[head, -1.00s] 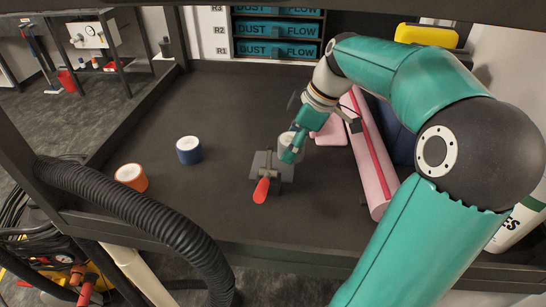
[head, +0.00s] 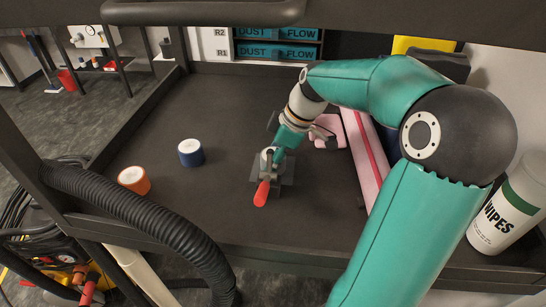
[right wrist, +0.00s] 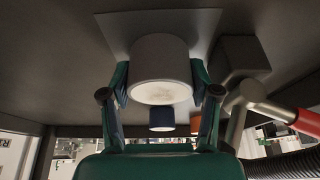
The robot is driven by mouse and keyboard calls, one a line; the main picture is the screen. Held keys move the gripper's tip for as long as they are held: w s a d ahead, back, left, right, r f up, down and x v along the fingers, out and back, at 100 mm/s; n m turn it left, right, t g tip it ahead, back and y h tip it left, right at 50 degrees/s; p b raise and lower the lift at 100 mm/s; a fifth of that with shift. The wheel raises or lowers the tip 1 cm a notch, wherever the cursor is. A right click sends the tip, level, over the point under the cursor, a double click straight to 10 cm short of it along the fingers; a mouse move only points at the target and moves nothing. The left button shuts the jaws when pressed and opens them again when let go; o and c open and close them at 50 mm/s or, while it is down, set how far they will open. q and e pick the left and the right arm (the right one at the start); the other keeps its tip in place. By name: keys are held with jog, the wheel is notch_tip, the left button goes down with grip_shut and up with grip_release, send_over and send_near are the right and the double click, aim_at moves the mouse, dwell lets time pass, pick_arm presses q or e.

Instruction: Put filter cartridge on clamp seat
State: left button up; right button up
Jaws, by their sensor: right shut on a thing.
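A grey filter cartridge (right wrist: 160,62) with a pale end face is between the fingers of my right gripper (right wrist: 161,90), which is shut on it. In the head view my right gripper (head: 276,152) is at the clamp seat, a flat grey plate (head: 287,170) on the bench, and largely hides the cartridge. In the right wrist view the cartridge is over the seat's plate (right wrist: 113,27); I cannot tell whether they touch. The clamp's red handle (head: 262,193) points toward the bench's front edge. My left gripper is not in view.
A blue cartridge (head: 190,153) and an orange cartridge (head: 134,180) stand to the left. A pink padded bar (head: 366,160) and a pink block (head: 329,132) lie to the right. A black hose (head: 140,213) crosses the front left corner. The bench's middle left is clear.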

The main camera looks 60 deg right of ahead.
jog(key=o, duration=0.9)
jog(key=shift+o, duration=0.2)
jog(key=shift+r, duration=0.15)
jog(key=v, duration=1.2)
jog(key=shift+s+d, duration=0.1)
